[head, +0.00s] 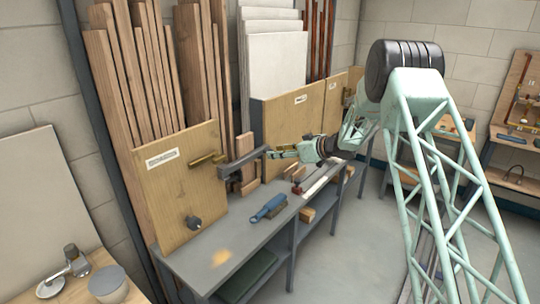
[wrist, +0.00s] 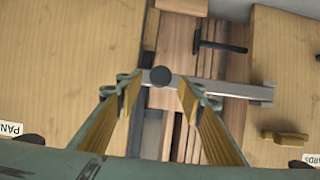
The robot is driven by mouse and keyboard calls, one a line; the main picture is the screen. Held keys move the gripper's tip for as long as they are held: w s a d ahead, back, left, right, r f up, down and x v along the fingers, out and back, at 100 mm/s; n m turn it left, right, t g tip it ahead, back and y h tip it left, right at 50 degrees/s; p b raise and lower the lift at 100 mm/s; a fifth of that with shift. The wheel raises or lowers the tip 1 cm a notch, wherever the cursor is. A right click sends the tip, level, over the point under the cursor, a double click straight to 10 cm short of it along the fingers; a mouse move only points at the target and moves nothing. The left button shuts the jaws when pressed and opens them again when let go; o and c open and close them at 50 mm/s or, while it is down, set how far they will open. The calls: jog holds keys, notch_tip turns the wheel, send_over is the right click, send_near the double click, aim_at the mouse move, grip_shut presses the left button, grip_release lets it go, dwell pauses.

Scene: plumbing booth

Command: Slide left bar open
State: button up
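The left bar (head: 242,163) is a grey bar across the gap between the left wooden panel (head: 175,190) and the middle panel (head: 290,125). It also shows in the wrist view (wrist: 232,88), running right from a dark round knob (wrist: 160,76). My gripper (head: 275,154) is at the bar's right end in the head view. In the wrist view my gripper (wrist: 158,92) is open, with the knob between its two fingertips and gaps visible on both sides. I cannot tell how deep the knob sits between the fingers.
A brass catch (head: 207,160) and a dark knob (head: 193,222) are on the left panel. A grey workbench (head: 225,250) below holds a blue-handled brush (head: 268,208) and a red-topped tool (head: 297,188). Wooden boards (head: 125,75) stand behind the panels. Open floor lies right of the bench.

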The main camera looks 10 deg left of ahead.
jog(key=shift+x, duration=2.2)
jog(key=c, duration=1.2)
jog(key=shift+o, duration=0.2)
jog(key=shift+s+a, duration=0.1)
